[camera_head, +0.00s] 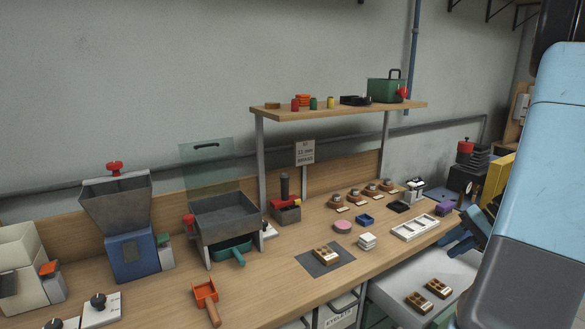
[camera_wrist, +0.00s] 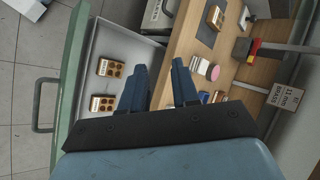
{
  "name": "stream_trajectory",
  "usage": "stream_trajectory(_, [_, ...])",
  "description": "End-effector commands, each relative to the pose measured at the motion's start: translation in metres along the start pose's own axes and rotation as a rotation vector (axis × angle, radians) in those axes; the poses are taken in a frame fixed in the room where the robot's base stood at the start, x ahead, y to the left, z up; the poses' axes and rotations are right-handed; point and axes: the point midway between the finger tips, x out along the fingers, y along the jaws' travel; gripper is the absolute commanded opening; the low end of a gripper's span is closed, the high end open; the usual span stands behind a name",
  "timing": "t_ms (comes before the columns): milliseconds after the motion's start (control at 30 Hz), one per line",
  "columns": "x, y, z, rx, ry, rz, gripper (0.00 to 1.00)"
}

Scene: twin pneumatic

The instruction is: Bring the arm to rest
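My light blue arm (camera_head: 545,130) fills the right side of the head view. My gripper shows in the wrist view (camera_wrist: 160,78) as two dark blue fingers, apart with a gap between them and nothing held. In the head view blue finger parts (camera_head: 465,232) show beside the arm, past the bench's right front edge.
The wooden bench (camera_head: 265,300) runs along the wall. On it stand a blue hopper machine (camera_head: 133,255), a grey bin (camera_head: 228,215), a block on a dark mat (camera_head: 310,266) and a white frame (camera_head: 415,228). A shelf (camera_head: 340,112) stands above.

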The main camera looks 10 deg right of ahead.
Motion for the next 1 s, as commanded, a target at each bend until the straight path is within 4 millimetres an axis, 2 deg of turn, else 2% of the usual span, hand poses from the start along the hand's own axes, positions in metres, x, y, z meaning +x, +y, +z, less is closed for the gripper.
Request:
stream_trajectory(33, [0.002,-0.018,0.006,-0.026,-0.012,0.038,0.3])
stream_trajectory(100, [0.004,-0.038,0.015,-0.052,-0.024,0.086,0.3])
stream_trajectory(400, [0.011,-0.111,0.059,-0.169,-0.034,0.282,0.3])
stream_trajectory(700, [0.013,-0.167,0.111,-0.302,0.02,0.446,0.3])
stream_trajectory(1000, [0.011,-0.206,0.166,-0.444,0.13,0.558,0.3])
